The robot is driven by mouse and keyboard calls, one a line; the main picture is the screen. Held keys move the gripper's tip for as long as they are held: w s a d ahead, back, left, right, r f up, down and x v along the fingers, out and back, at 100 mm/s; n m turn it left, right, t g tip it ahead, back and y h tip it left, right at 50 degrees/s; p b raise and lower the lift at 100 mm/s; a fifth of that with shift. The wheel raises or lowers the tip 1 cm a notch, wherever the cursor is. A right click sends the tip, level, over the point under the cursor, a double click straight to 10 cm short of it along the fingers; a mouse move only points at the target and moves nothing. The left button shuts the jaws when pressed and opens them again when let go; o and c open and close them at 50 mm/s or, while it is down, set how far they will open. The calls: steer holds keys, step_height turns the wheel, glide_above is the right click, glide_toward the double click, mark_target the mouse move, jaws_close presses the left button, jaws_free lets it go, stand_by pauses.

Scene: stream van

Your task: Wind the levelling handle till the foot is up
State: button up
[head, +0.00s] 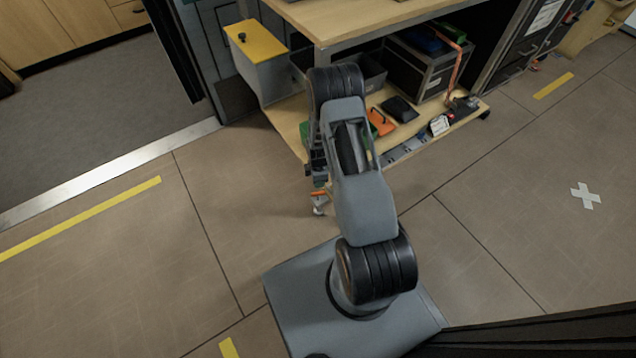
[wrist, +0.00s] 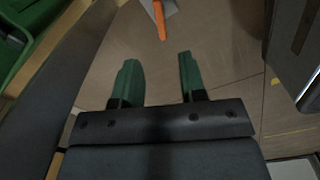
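The levelling handle (head: 319,193) is a small orange bar low at the near corner post of the shelf unit. It also shows in the wrist view (wrist: 159,20), at the top, beyond my fingertips. The grey foot (head: 320,209) is just below it; a grey part (wrist: 172,8) shows beside the handle in the wrist view. My gripper (wrist: 158,65) has green fingers spread apart with nothing between them. In the head view my arm partly hides the gripper above the handle. I cannot tell whether the foot touches the floor.
The shelf unit's lower board (head: 455,118) holds boxes and small items beside my arm. A green bin (wrist: 40,40) is close at the left in the wrist view. A yellow-topped box (head: 256,40) stands at the shelf's left. The floor (head: 480,240) to the right is clear.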

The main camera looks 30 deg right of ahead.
steer(key=shift+r+p, duration=0.5)
steer(key=shift+r, duration=1.3)
